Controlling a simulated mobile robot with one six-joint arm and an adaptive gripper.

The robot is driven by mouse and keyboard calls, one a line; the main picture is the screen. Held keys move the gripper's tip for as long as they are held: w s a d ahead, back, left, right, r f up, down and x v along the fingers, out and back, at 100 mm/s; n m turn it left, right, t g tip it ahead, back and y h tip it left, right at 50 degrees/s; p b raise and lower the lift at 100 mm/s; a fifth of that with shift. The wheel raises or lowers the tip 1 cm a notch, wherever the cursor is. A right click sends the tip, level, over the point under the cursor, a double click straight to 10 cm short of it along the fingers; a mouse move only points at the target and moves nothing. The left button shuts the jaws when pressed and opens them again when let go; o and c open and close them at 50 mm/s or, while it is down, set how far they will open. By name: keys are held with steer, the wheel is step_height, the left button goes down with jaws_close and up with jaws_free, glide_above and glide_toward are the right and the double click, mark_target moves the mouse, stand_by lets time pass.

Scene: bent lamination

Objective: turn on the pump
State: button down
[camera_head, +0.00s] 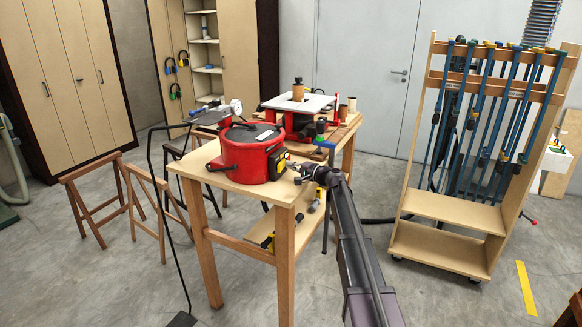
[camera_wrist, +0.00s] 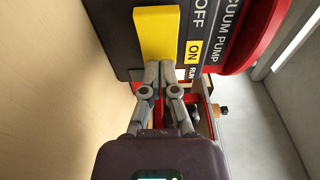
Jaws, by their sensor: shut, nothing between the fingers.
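The pump is a round red machine (camera_head: 250,152) with a dark lid on the near wooden table. In the wrist view its dark panel (camera_wrist: 205,50) reads VACUUM PUMP, OFF, ON and a partly hidden word like RUN. A yellow switch block (camera_wrist: 157,32) stands on the panel beside the OFF label. My gripper (camera_wrist: 158,68) is shut and empty, its fingertips at the lower end of the yellow block, by the ON label. I cannot tell whether they touch it. In the head view my gripper (camera_head: 300,171) is at the pump's right side.
The wooden table (camera_head: 242,193) has a lower shelf with clamps. A second table behind bears a red machine with a white top (camera_head: 298,102). A rack of blue clamps (camera_head: 480,130) stands right. Trestles (camera_head: 108,205) stand left. Floor between table and rack is mostly clear.

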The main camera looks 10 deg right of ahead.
steer(key=shift+s+d, duration=0.1)
steer(key=s+d, duration=0.6)
steer(key=d, duration=0.6)
steer(key=shift+d, duration=0.15)
steer(key=s+a+f+n+g, duration=0.1)
steer(key=s+a, duration=0.2)
steer(key=s+a+f+n+g+h+p, duration=0.1)
steer(key=s+a+f+g, duration=0.1)
steer(key=s+a, duration=0.1)
steer(key=s+a+f+n+g+h, duration=0.1)
steer(key=s+a+f, duration=0.1)
steer(key=s+a, duration=0.1)
steer(key=shift+s+g+p, duration=0.3)
steer(key=shift+s+p, duration=0.1)
steer(key=shift+s, duration=0.15)
steer(key=s+a+f+n+g+h+p, duration=0.1)
steer(key=s+a+f+n+g+h, duration=0.2)
steer(key=s, duration=0.7)
steer(key=s+a+f+n+g+h+p, duration=0.1)
steer(key=s+a+f+g+h+p, duration=0.2)
steer(key=s, duration=0.7)
steer(key=s+d+f+n+g+h, duration=0.1)
steer(key=s+d+h, duration=0.3)
steer(key=s, duration=0.6)
steer(key=shift+d+f+h, duration=0.25)
steer(key=shift+f+h, duration=0.1)
steer(key=shift+h, duration=0.35)
steer(key=shift+a, duration=0.15)
